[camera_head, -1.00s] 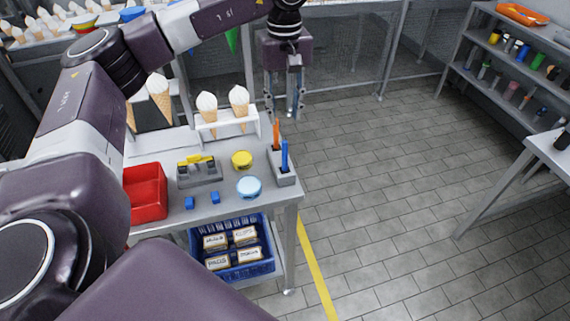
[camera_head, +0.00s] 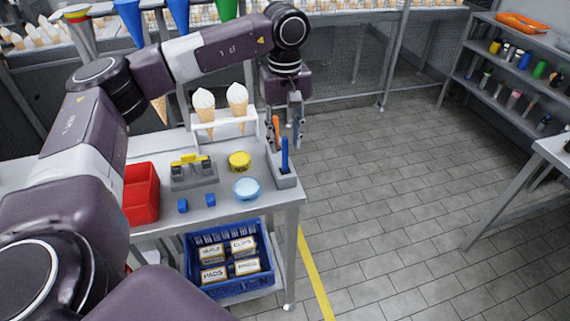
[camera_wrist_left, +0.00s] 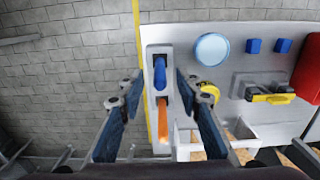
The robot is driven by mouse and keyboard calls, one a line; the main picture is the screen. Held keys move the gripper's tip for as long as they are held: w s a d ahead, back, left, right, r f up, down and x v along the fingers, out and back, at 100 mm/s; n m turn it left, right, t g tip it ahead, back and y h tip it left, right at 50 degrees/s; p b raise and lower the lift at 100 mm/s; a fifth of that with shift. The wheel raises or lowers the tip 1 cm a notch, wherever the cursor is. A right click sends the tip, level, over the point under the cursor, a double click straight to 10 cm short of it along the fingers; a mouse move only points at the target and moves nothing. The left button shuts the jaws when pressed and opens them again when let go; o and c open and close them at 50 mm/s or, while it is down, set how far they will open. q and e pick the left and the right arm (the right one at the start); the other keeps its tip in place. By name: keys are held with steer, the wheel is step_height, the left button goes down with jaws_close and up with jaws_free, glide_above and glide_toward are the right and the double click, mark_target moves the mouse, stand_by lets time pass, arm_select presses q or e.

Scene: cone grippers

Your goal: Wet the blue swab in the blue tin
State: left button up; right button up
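In the left wrist view the blue swab (camera_wrist_left: 160,72) and the orange one (camera_wrist_left: 163,114) lie between the spread fingers. My left gripper (camera_head: 283,146) is open and empty, pointing down over the holder. The fingers appear apart from the blue swab. The blue tin (camera_head: 246,188), round with a pale blue top, sits on the table left of the holder. My right gripper is not in view.
A yellow tin (camera_head: 240,161), a grey block with a yellow piece (camera_head: 193,172), two small blue blocks (camera_head: 183,206) and a red bin (camera_head: 141,193) are on the table. A white rack with ice cream cones (camera_head: 222,126) stands behind. A blue crate (camera_head: 230,280) is below.

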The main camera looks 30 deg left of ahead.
arm_select(q)
steer(key=shift+c, duration=0.4)
jaws_close()
steer(key=shift+r, duration=0.2)
steer(key=shift+r+p, duration=2.6)
steer(key=shift+r, duration=0.75)
